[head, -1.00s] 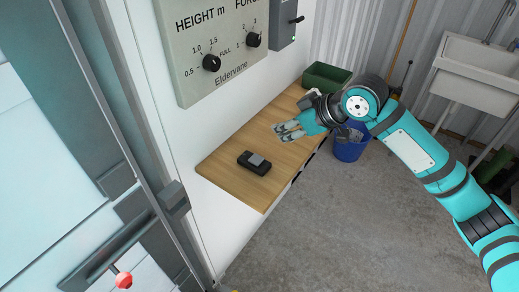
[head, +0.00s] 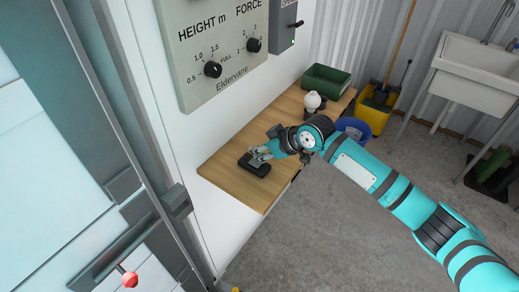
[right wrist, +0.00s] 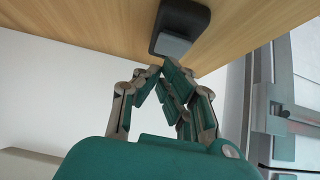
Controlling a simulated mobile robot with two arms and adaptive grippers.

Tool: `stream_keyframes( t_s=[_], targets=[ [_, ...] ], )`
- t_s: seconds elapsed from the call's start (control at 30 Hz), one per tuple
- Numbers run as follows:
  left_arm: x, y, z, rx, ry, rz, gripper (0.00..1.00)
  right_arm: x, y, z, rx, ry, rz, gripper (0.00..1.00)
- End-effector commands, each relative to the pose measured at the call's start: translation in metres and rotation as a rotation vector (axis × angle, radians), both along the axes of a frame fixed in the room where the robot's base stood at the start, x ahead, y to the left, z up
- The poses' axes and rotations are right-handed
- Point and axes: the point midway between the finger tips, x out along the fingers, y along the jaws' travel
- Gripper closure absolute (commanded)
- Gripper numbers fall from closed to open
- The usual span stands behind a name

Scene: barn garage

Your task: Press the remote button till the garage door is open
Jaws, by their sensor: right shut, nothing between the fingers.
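The remote, a small black box (head: 254,168) with a grey button, lies on the wooden shelf (head: 225,160). My right gripper (head: 257,155) is shut and empty, with its fingertips at the remote and partly covering it in the head view. In the right wrist view the remote (right wrist: 183,14) is at the top, with its grey button (right wrist: 172,46) just beyond my fingertips (right wrist: 166,72). I cannot tell whether the fingertips touch the button. A pale panelled surface (head: 40,150), possibly the garage door, stands at the left. My left gripper is not in view.
A control panel (head: 215,45) with HEIGHT and FORCE knobs hangs above the shelf. A green bin (head: 326,81) and a white round object (head: 313,101) stand at the shelf's far end. A blue bin (head: 353,129), yellow bucket (head: 374,115) and sink (head: 474,75) are beyond.

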Motion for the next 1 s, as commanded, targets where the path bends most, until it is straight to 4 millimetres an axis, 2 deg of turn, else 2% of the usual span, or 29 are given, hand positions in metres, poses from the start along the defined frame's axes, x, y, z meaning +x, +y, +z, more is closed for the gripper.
stream_keyframes(
  t_s=[0.13, 0.47, 0.67, 1.0],
  targets=[
    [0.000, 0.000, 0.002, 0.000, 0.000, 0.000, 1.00, 0.000, 0.000, -0.007, 0.000, 0.000, 0.000, 1.00],
    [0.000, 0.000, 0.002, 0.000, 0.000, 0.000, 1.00, 0.000, 0.000, -0.009, 0.001, -0.001, 0.000, 1.00],
    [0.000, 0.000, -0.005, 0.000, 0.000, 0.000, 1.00, 0.000, 0.000, -0.029, -0.001, 0.002, -0.001, 1.00],
    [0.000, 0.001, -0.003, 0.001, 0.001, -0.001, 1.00, -0.001, -0.002, -0.031, -0.008, 0.008, -0.001, 1.00]
  ],
)
